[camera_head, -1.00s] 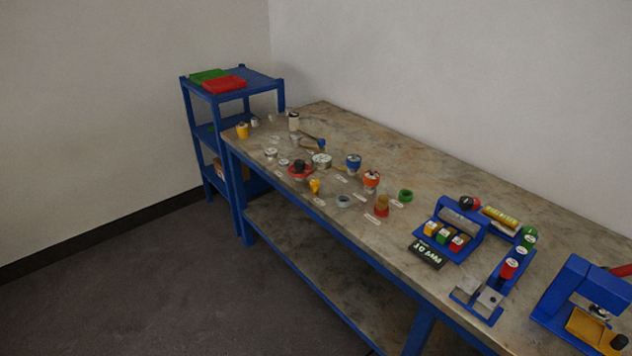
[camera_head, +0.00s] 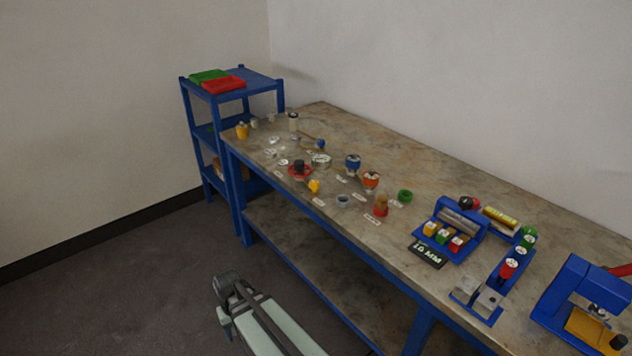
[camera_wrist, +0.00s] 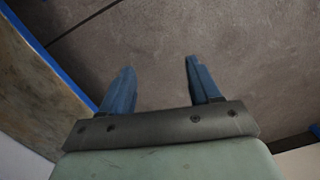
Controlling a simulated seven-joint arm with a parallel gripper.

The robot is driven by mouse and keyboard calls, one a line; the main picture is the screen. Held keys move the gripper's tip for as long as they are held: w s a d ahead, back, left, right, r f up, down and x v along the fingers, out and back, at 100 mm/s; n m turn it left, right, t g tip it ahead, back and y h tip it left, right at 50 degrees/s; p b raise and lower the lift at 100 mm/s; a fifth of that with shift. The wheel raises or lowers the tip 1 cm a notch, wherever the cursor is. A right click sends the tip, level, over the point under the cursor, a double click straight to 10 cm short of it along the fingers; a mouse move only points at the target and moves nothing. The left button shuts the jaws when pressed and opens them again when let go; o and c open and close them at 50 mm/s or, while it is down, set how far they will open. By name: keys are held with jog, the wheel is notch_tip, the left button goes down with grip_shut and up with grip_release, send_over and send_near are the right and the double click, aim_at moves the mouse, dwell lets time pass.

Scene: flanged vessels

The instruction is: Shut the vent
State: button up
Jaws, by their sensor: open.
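Several small flanged vessels stand on the workbench in the head view, among them a black-topped one with a red flange (camera_head: 299,169), a blue one (camera_head: 353,163), an orange one (camera_head: 371,180) and a red-and-amber one (camera_head: 381,206). A small yellow part (camera_head: 314,187) sits in front of the red-flanged one. Which part is the vent, and whether it is open, I cannot tell at this size. My gripper (camera_wrist: 158,68) is open and empty in the wrist view, with bare floor between its fingers. My arm is low in front of the bench, apart from the vessels.
The workbench (camera_head: 470,190) has a blue-edged front and a lower shelf. Blue racks with coloured pieces (camera_head: 450,226) and a blue press-like stand (camera_head: 575,290) occupy its right part. A blue shelf unit (camera_head: 262,80) with green and red trays stands left. The floor in front is clear.

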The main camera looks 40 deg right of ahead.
jog(key=w+d+r+m+t, duration=0.1)
jog(key=w+d+r+m, duration=0.4)
jog(key=w+d+r, duration=0.4)
jog(key=m+t+y, duration=0.3)
jog(key=m, duration=1.6)
send_near(315, 182)
jog(key=x, duration=0.9)
jog(key=shift+w, duration=0.1)
jog(key=shift+c, duration=0.3)
jog(key=c, duration=1)
jog(key=shift+o, duration=0.2)
